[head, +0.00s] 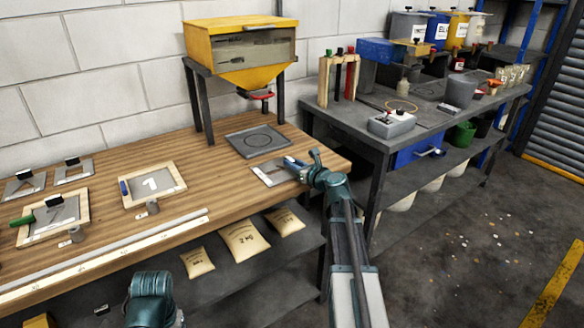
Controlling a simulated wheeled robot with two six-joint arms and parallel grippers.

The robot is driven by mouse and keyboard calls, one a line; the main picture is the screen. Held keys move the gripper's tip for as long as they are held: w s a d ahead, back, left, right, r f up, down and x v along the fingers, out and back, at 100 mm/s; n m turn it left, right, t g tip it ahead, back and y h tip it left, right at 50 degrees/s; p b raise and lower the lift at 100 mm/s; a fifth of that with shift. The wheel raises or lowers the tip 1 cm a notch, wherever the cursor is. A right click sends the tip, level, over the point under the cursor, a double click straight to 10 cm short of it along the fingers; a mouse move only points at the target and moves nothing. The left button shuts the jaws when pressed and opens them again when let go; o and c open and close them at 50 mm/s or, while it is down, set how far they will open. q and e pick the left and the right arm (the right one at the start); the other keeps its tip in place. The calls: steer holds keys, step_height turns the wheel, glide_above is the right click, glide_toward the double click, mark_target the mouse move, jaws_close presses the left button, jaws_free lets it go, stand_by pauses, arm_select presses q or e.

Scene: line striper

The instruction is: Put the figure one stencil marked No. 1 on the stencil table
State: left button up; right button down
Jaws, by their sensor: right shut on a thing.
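My right gripper (295,165) is at the right end of the wooden-topped table (230,205). It is shut on a flat light-grey plate (268,174), which looks like a stencil. The plate is at or just above the wood; I cannot tell if it touches. Any marking on it is too small to read or hidden by the gripper. A wood-framed panel (165,182) with a white figure 1 lies on the table left of centre. Part of my left arm shows at the bottom, but its gripper does not.
A dark square plate with a ring (258,140) lies just behind the held plate, below a yellow hopper (240,50). Other plates (74,171) and frames lie at left. A long white ruler (110,252) lines the front edge. A grey bench (375,125) stands at right.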

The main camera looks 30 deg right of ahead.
steer(key=c, duration=1.3)
jaws_free()
steer(key=shift+f, duration=0.15)
steer(key=o, duration=0.5)
